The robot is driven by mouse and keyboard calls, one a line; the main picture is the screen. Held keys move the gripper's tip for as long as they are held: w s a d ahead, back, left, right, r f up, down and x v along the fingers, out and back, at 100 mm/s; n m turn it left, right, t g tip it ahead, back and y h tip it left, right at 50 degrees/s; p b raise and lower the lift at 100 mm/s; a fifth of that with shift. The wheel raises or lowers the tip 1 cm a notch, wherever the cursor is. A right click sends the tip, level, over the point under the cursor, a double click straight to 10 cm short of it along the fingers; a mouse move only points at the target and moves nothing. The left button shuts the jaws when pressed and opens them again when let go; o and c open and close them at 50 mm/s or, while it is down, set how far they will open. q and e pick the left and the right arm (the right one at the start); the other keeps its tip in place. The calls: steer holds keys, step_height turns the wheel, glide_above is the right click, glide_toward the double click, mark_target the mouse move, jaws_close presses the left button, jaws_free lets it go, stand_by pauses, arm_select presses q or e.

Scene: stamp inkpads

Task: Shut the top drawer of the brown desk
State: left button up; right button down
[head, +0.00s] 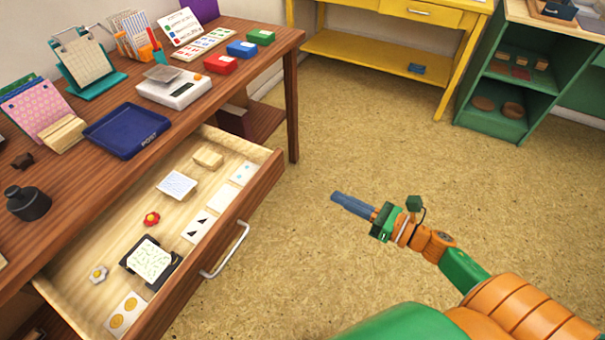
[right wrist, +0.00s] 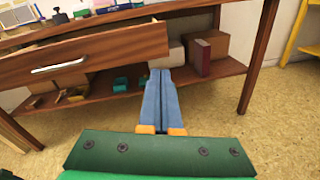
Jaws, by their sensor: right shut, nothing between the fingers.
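The top drawer (head: 212,250) of the brown desk (head: 283,45) is pulled out, with stamps and cards lying inside. Its silver handle (head: 226,250) is on the front panel. My right gripper (head: 335,196) is shut and empty, over open floor to the right of the drawer front and apart from it. In the right wrist view, the gripper's blue fingers (right wrist: 158,100) are together, below and right of the drawer front (right wrist: 110,50); the handle (right wrist: 60,65) shows at left. My left gripper is not in view.
On the desktop stand a blue tray (head: 127,131), a white scale (head: 174,88) and colored inkpads (head: 241,48). A lower desk shelf (right wrist: 215,70) holds boxes. A yellow table (head: 385,55) and a green shelf unit (head: 510,85) stand at the back. The floor between is clear.

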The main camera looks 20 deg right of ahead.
steer(key=a+r+n+y, duration=0.1)
steer(key=n+y, duration=0.1)
steer(key=n, duration=0.1)
steer(key=n+p, duration=0.1)
glide_toward(271, 171)
steer(key=shift+g, duration=0.3)
steer(key=x, duration=0.7)
steer(key=shift+d+r, duration=0.15)
steer(key=shift+r, duration=0.05)
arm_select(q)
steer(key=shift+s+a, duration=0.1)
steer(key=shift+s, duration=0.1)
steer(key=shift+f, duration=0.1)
arm_select(e)
steer(key=shift+w, duration=0.1)
